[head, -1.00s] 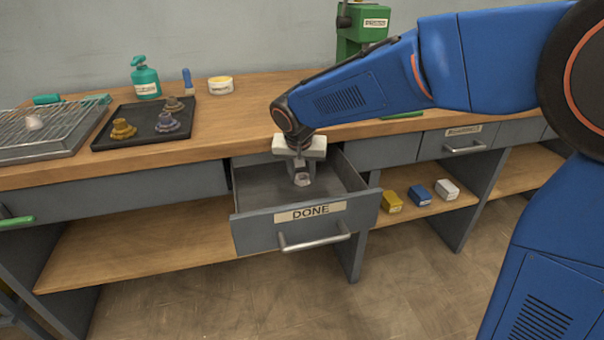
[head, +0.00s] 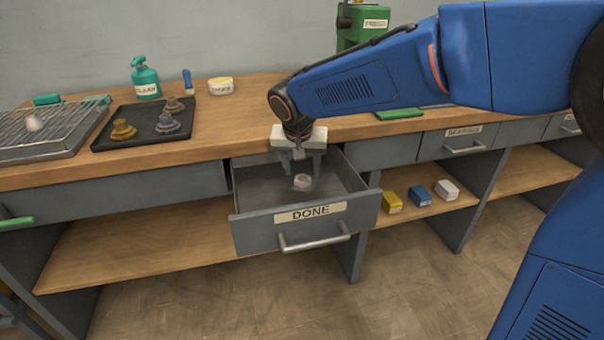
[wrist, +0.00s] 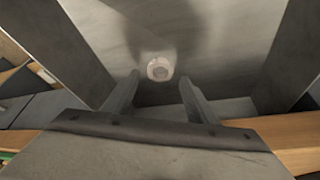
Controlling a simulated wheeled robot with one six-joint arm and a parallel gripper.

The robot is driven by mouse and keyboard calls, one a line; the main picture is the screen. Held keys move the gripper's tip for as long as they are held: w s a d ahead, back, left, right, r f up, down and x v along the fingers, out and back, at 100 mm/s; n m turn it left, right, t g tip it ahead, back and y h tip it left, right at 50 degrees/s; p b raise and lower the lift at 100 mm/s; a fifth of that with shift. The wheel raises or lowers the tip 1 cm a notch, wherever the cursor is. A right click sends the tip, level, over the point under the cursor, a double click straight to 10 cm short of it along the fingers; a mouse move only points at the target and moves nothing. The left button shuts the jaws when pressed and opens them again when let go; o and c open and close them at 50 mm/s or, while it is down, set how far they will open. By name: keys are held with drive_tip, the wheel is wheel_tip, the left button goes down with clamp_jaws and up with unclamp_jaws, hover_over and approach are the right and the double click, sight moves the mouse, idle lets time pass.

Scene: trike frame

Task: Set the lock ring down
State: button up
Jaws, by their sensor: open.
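The lock ring (head: 302,181), a small pale ring, lies on the floor of the open drawer labelled DONE (head: 345,222). In the wrist view the lock ring (wrist: 160,68) shows on the grey drawer floor (wrist: 205,45), beyond the fingertips and apart from them. My gripper (head: 300,172) is over the back part of the drawer, open and empty, its fingers pointing down. In the wrist view my gripper (wrist: 158,84) has its two fingers spread wide, with the ring ahead of the gap between them.
A black tray (head: 108,143) with several dark metal parts and a wire rack (head: 50,125) stand on the bench at left. A green spray bottle (head: 146,80) is behind. Yellow, blue and white boxes (head: 420,194) sit on the lower shelf. The drawer walls surround my gripper.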

drive_tip(key=v, duration=0.8)
drive_tip(key=shift+s+r, duration=0.15)
drive_tip(key=shift+r, duration=0.15)
